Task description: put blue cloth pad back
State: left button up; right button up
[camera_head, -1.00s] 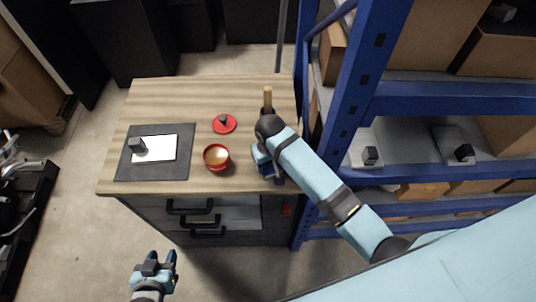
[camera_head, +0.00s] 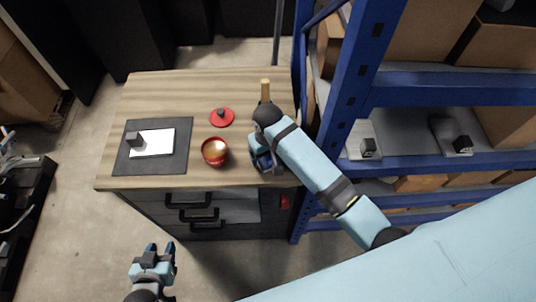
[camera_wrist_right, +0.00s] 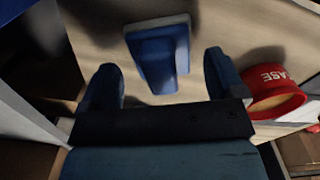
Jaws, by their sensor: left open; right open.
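The blue cloth pad (camera_wrist_right: 158,58) shows in the right wrist view as a small blue block with a paler edge on the wooden tabletop. It lies just ahead of my open right gripper (camera_wrist_right: 160,64), roughly between the two fingertips, with a visible space on both sides. In the head view my right gripper (camera_head: 262,158) is low over the right front part of the table, and I cannot clearly tell the pad from the blue fingers there. My left gripper (camera_head: 158,250) is open and empty, in front of the cabinet, away from the table.
A red bowl (camera_head: 214,152) stands left of my right gripper; its lettered side (camera_wrist_right: 278,92) shows in the wrist view. A red lid (camera_head: 221,117), a dark mat (camera_head: 178,165) with white paper, and a wooden-handled item (camera_head: 265,90) are on the table (camera_head: 180,90). A blue shelf (camera_head: 375,75) stands close right.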

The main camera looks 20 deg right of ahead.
notch_tip(320, 180, up, 11)
jog(key=shift+f, duration=0.15)
dwell(0.4)
